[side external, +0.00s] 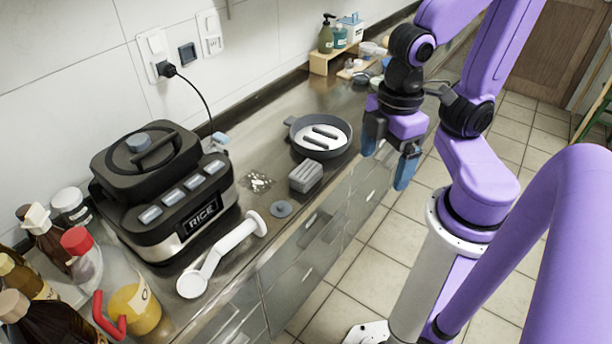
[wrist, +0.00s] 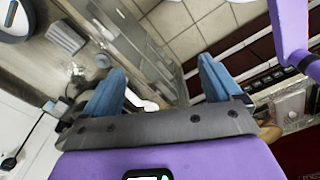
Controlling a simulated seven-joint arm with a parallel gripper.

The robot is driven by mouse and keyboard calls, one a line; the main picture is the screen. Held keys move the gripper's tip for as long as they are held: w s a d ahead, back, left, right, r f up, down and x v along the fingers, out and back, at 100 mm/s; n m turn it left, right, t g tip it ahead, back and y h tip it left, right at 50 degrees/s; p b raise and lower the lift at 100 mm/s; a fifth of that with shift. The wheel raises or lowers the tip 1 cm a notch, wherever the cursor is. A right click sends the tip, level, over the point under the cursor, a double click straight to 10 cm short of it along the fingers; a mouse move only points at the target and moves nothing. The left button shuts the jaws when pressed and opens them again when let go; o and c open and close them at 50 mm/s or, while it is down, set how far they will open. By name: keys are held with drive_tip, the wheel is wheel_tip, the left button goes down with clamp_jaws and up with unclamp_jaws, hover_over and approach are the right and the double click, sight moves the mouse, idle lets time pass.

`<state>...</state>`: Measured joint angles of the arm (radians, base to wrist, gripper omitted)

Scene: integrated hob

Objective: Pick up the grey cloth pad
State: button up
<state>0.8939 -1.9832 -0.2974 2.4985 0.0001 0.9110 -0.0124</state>
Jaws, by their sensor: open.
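A grey ribbed block (side external: 305,176), which looks like the folded cloth pad, lies on the counter near its front edge, just in front of the dark pan. It also shows at the upper left of the wrist view (wrist: 66,38). A small flat round grey disc (side external: 281,208) lies beside it, nearer the camera. I cannot be sure from its texture which is cloth. My gripper (side external: 388,152) is open and empty, with blue fingers pointing down. It hangs to the right of the block, beyond the counter's front edge. In the wrist view, my fingers (wrist: 161,66) are spread apart, clear of the block.
A dark round pan (side external: 341,149) with pale strips inside stands behind the block. A black rice cooker (side external: 165,195), a white long-handled tool (side external: 217,258) and several bottles occupy the left counter. A wooden stand (side external: 318,66) is at the back. Tiled floor (side external: 345,258) lies below the front edge.

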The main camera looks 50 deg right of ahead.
drive_tip(key=w+f+n, duration=0.1)
drive_tip(key=w+f, duration=0.1)
drive_tip(key=w, duration=0.6)
drive_tip(key=n+h, duration=0.2)
drive_tip(key=n, duration=0.2)
hover_over(305, 170)
drive_tip(key=a, duration=0.2)
wheel_tip(305, 170, down, 10)
drive_tip(key=f, duration=0.3)
drive_tip(key=d+f, duration=0.1)
drive_tip(key=f, duration=0.7)
drive_tip(key=shift+w+d, duration=0.3)
drive_tip(key=shift+w, duration=0.1)
drive_tip(key=shift+s+d+f, duration=0.1)
drive_tip(key=shift+s+f, duration=0.05)
drive_tip(key=shift+f, duration=0.75)
drive_tip(key=shift+s+d+f, duration=0.1)
drive_tip(key=shift+d+f, duration=0.05)
drive_tip(key=shift+f, duration=0.75)
drive_tip(key=shift+s+d+f, duration=0.1)
drive_tip(key=shift+s+f, duration=0.05)
drive_tip(key=shift+f, duration=0.75)
drive_tip(key=c, duration=1.1)
